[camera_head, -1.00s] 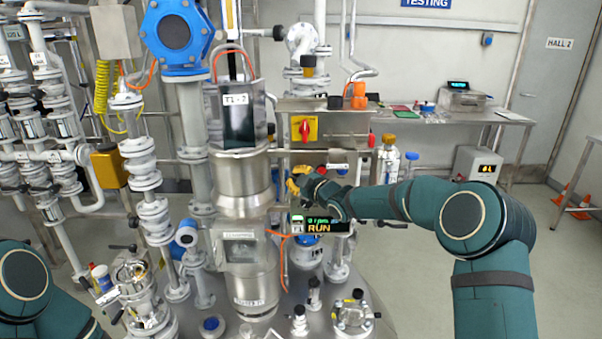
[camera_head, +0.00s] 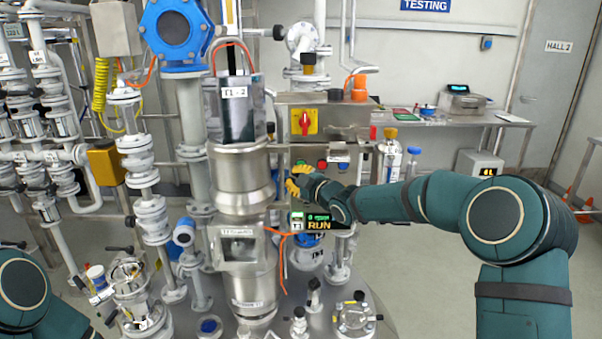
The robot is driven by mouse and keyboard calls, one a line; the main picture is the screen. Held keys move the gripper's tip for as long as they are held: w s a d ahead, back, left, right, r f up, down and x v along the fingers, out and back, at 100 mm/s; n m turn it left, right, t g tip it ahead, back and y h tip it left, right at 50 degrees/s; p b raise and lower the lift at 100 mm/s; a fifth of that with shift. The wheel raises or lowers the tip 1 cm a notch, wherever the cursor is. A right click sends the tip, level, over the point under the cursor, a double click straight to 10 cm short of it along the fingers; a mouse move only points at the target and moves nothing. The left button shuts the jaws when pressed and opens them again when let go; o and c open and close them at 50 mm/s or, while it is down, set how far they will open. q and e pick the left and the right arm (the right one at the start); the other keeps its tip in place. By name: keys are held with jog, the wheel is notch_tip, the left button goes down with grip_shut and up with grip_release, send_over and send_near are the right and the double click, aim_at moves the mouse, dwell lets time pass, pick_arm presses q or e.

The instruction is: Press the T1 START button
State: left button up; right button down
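A grey control box (camera_head: 345,117) hangs right of the vessel labelled T1 (camera_head: 239,165). It carries a red rotary switch on a yellow plate (camera_head: 304,122). Below it is a row of small buttons, with a red button (camera_head: 322,164) visible; button labels are too small to read, so I cannot identify T1 START for certain. A small display (camera_head: 318,222) below reads RUN. My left gripper is outside the picture.
White pipes and valves (camera_head: 150,215) crowd the left. Several fittings stand on the round metal platform (camera_head: 265,325) in front. A bench (camera_head: 450,120) with instruments stands behind my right arm. Open floor lies at the right.

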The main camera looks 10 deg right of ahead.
jog(key=s+b, duration=0.2)
jog(key=shift+s+a, duration=0.3)
dwell(0.3)
jog(key=s+a+f+m+g+h, duration=0.1)
jog(key=s+f+m+g, duration=0.3)
jog(key=f, duration=0.6)
jog(key=s+a+f+m+g+h, duration=0.1)
jog(key=s+f+m, duration=0.1)
jog(key=s+f, duration=0.6)
jog(key=s+a+f+m+g, duration=0.2)
jog(key=s+f+m, duration=0.15)
jog(key=f, duration=0.85)
jog(key=s+f+m+g, duration=0.2)
jog(key=s+f, duration=0.2)
jog(key=s, duration=0.3)
jog(key=s+f+m+g+h, duration=0.1)
jog(key=s+f+m+g, duration=0.1)
jog(key=s+f, duration=0.3)
jog(key=s+f+m+g, duration=0.2)
jog(key=s+f+m, duration=0.1)
jog(key=s, duration=0.8)
jog(key=shift+s+d+f+g+h, duration=0.2)
jog(key=shift+f+g+h, duration=0.2)
jog(key=shift+f, duration=0.3)
